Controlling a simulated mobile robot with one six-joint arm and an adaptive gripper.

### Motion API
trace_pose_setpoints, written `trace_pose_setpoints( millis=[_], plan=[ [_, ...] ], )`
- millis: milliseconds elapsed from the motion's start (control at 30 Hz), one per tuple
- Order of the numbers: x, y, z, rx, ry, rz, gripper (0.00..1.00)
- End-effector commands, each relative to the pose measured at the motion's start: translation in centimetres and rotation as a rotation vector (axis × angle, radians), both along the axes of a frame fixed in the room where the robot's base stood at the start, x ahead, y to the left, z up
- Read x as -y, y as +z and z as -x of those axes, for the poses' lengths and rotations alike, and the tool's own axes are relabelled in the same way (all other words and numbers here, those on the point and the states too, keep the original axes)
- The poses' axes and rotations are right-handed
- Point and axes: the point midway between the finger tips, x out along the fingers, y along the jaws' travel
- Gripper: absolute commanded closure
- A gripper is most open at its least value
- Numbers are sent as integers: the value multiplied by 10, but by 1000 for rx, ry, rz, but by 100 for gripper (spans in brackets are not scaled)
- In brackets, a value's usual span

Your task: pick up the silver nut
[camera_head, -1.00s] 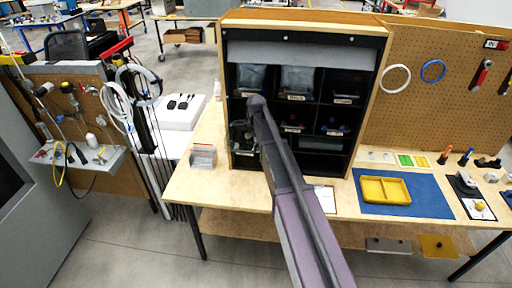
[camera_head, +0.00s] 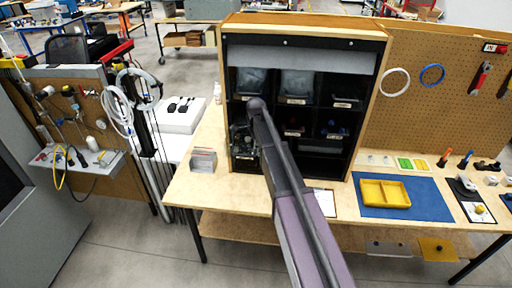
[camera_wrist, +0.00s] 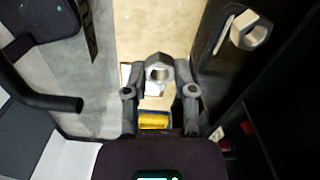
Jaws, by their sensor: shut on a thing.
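A silver hex nut (camera_wrist: 158,60) sits between the fingertips of my gripper (camera_wrist: 160,84) in the wrist view. The fingers are shut on its two sides, and its hole faces the camera. A second silver nut (camera_wrist: 248,31) lies at the upper right, in or at the edge of a dark bin (camera_wrist: 208,52), apart from my gripper. In the head view my gripper is at the left bins of the black shelf cabinet (camera_head: 303,103), mostly hidden by my arm. The held nut cannot be made out there.
The wooden bench (camera_head: 232,192) runs below the cabinet. To the right, a yellow tray (camera_head: 384,206) stands on a blue mat (camera_head: 429,199). A small clear holder (camera_head: 203,160) stands left of the cabinet. Dark cabinet walls are close on the right in the wrist view.

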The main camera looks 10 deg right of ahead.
Motion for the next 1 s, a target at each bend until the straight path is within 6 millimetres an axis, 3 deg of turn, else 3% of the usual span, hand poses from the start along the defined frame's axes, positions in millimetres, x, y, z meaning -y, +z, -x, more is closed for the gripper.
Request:
trace_pose_setpoints(
  millis=[700,1000],
  plan=[
    [-1,70,0,0,1,0,100],
    [0,90,0,0,1,0,100]
  ],
)
